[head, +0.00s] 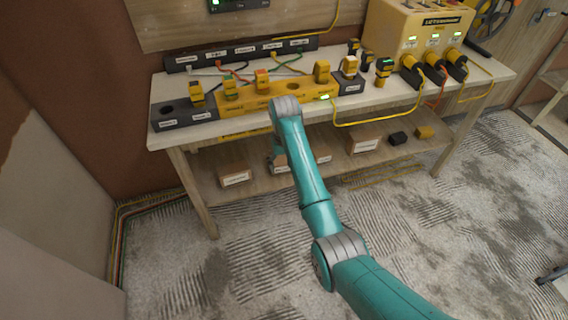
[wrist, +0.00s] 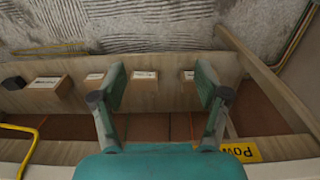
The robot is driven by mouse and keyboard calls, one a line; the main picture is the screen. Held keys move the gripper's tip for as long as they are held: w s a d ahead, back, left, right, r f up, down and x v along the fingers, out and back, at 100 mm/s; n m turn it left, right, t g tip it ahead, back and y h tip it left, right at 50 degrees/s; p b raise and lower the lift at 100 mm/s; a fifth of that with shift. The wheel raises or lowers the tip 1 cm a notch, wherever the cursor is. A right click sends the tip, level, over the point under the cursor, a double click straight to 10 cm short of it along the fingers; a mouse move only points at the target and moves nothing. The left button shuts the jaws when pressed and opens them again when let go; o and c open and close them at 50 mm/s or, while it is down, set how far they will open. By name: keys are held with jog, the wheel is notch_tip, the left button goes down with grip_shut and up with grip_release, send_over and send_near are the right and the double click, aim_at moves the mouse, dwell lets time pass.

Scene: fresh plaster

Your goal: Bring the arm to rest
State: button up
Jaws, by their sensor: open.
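My teal arm reaches from the lower right of the head view to the front edge of the workbench (head: 218,128). My gripper (wrist: 160,82) shows in the wrist view with its two fingers spread wide and nothing between them. It points down in front of the bench, over the lower shelf (wrist: 150,127) and its boxes. In the head view the gripper is mostly hidden behind my own arm, below the bench edge.
On the bench are a yellow socket strip (head: 290,90) with plugs, a grey block (head: 182,114) at left and a yellow cabled box (head: 418,28) at right. Small boxes (head: 234,175) stand on the shelf. Yellow cables (head: 375,122) hang over the front edge. The floor (head: 245,270) is open.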

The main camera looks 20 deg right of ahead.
dwell(0.5)
jog(key=s+f+t, duration=0.3)
jog(key=s+f, duration=0.8)
jog(key=f, duration=0.5)
jog(key=s+f+t, duration=0.2)
jog(key=s, duration=0.6)
jog(key=s+f+t, duration=0.2)
jog(key=s+f, duration=0.1)
jog(key=s, duration=0.6)
jog(key=s+r+t, duration=0.2)
jog(key=s+r, duration=0.3)
jog(key=s, duration=0.3)
jog(key=s+r+t, duration=0.2)
jog(key=s+r, duration=0.2)
jog(key=s, duration=0.5)
jog(key=s+r+t, duration=0.2)
jog(key=s+r, duration=0.4)
jog(key=r, duration=0.4)
jog(key=s+r+t, duration=0.1)
jog(key=s+r, duration=0.4)
jog(key=r, duration=0.6)
jog(key=shift+s+t, duration=0.4)
